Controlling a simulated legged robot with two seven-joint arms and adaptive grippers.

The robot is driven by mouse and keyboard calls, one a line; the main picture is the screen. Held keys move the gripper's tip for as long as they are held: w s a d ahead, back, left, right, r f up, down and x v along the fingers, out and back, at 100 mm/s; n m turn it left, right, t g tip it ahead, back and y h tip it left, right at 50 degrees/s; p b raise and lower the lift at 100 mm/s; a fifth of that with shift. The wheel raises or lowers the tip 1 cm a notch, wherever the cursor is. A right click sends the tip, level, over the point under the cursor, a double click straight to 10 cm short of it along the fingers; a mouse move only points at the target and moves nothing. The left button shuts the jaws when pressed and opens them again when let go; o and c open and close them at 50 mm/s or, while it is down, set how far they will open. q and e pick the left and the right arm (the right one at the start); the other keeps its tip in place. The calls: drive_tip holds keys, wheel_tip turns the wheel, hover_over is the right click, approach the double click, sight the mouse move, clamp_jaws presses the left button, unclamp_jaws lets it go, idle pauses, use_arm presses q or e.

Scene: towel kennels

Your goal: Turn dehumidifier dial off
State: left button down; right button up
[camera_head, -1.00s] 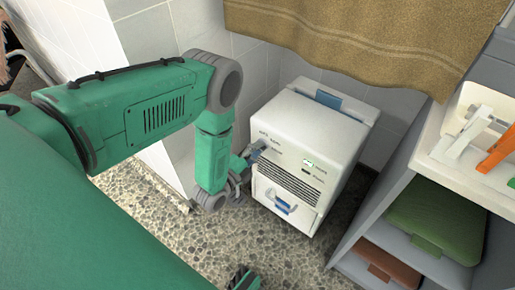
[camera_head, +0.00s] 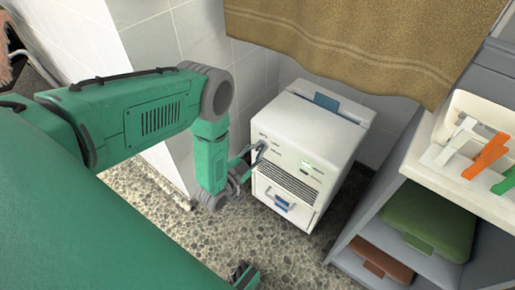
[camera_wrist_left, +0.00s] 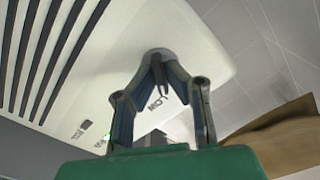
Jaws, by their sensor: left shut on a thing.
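The white dehumidifier (camera_head: 318,122) stands on the floor against the tiled wall, with its labelled front panel facing me. Its grey dial (camera_wrist_left: 157,53) shows in the left wrist view between my fingertips; in the head view the dial is small and partly hidden. My left gripper (camera_head: 257,151) reaches the panel's upper left from the left side. In the left wrist view the left gripper (camera_wrist_left: 158,68) is shut on the dial, beside a printed "LOW" label. The dial's exact setting is hard to read.
A grey shelf unit (camera_head: 394,213) stands close on the right, holding a green folded item (camera_head: 428,219), a brown one (camera_head: 382,262) and a white bin with coloured clips. A brown towel (camera_head: 350,42) hangs above. Speckled floor (camera_head: 200,238) is clear in front.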

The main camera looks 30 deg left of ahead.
use_arm(q)
drive_tip(key=shift+s+f+n+p, duration=0.15)
drive_tip(key=shift+n+p, duration=0.05)
drive_tip(key=shift+n, duration=1.5)
drive_tip(key=shift+s+f+n+p, duration=0.1)
drive_tip(key=shift+f+n+p, duration=0.1)
drive_tip(key=shift+n, duration=1.5)
drive_tip(key=c, duration=1.6)
unclamp_jaws()
drive_tip(key=shift+c, duration=0.2)
drive_tip(key=shift+w+r, duration=0.1)
drive_tip(key=shift+r, duration=0.1)
